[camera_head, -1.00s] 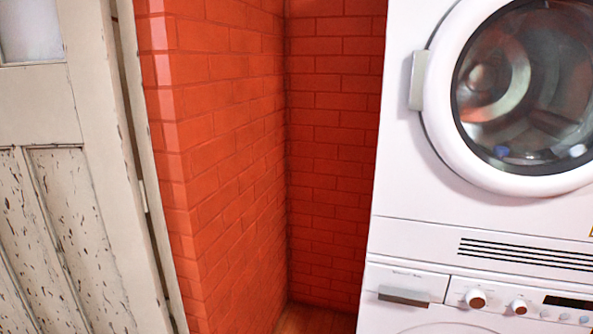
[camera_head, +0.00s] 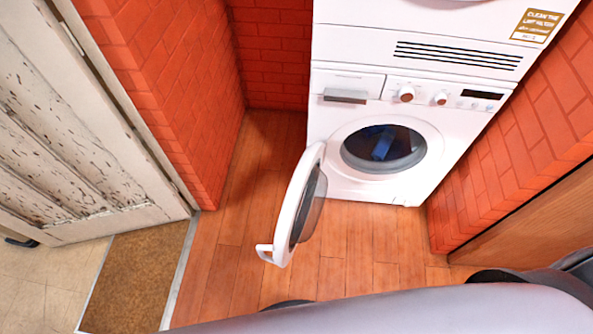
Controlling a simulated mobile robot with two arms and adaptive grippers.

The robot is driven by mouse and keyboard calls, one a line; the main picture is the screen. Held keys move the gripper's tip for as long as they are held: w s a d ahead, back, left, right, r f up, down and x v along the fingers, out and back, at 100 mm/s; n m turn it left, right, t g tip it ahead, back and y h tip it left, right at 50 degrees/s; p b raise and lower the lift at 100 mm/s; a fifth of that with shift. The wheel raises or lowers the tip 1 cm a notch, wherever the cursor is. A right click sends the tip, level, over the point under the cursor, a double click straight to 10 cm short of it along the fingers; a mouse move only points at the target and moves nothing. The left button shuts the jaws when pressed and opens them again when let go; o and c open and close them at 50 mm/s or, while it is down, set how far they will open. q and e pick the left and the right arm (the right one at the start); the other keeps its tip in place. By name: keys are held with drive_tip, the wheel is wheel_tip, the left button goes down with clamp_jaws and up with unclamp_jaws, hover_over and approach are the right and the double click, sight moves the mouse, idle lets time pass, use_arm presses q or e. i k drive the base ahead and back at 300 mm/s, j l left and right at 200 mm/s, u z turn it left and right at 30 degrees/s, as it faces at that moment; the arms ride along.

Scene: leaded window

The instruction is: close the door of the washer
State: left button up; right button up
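The white washer (camera_head: 330,120) stands on the wooden floor below a second white machine. Its round door (camera_head: 288,212) is open and swung out to the left, with the white handle (camera_head: 265,251) at its near edge. The washer's round opening (camera_head: 383,149) is uncovered, and something blue (camera_head: 382,143) shows inside the dark drum. Neither of my grippers is in view.
Red brick walls stand left (camera_head: 165,85) and right (camera_head: 520,150) of the machines. A worn white wooden door (camera_head: 75,150) is at the left, with a brown mat (camera_head: 135,275) by it. The wooden floor (camera_head: 350,250) before the washer is clear.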

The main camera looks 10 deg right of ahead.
sight(290, 226)
drive_tip(key=z, duration=1.65)
drive_tip(key=j+z, duration=0.15)
drive_tip(key=j, duration=0.55)
drive_tip(key=k+j+z, duration=0.15)
drive_tip(key=j, duration=0.5)
drive_tip(key=j+z, duration=0.1)
drive_tip(key=j, duration=0.6)
